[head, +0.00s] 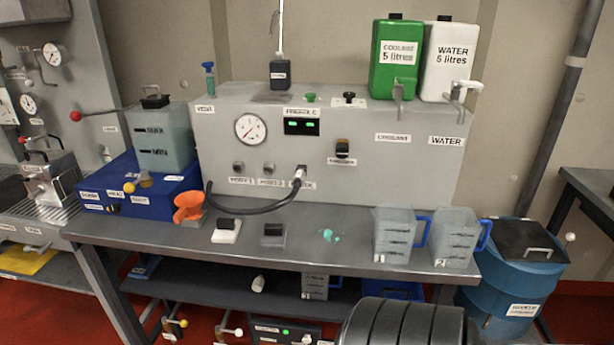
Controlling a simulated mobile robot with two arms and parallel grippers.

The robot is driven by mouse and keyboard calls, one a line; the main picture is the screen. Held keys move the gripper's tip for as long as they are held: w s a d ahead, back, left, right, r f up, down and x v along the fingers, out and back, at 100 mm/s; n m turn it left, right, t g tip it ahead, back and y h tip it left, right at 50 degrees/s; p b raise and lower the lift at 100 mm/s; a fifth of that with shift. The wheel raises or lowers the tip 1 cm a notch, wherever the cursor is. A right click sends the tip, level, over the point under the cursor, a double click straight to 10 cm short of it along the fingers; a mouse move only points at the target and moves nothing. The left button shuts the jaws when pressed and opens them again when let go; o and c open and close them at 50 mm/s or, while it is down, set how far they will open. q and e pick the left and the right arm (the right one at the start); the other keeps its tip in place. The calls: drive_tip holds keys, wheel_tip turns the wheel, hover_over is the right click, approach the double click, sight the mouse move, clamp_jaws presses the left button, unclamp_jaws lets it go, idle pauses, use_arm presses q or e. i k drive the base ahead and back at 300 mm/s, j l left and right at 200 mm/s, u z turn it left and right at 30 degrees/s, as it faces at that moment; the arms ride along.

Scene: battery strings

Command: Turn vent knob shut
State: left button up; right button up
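I cannot tell from this view whether the knob is open or shut. Neither of my grippers shows in the head view, and nothing touches the knob.
A black box with an upright rod (284,73) stands on the unit, right of the knob. Green (396,60) and white (449,62) containers stand at its right. An orange funnel (188,207) and two clear jugs (395,236) are on the bench (300,262).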

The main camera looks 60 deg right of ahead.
sight(209, 65)
drive_tip(key=z, duration=1.65)
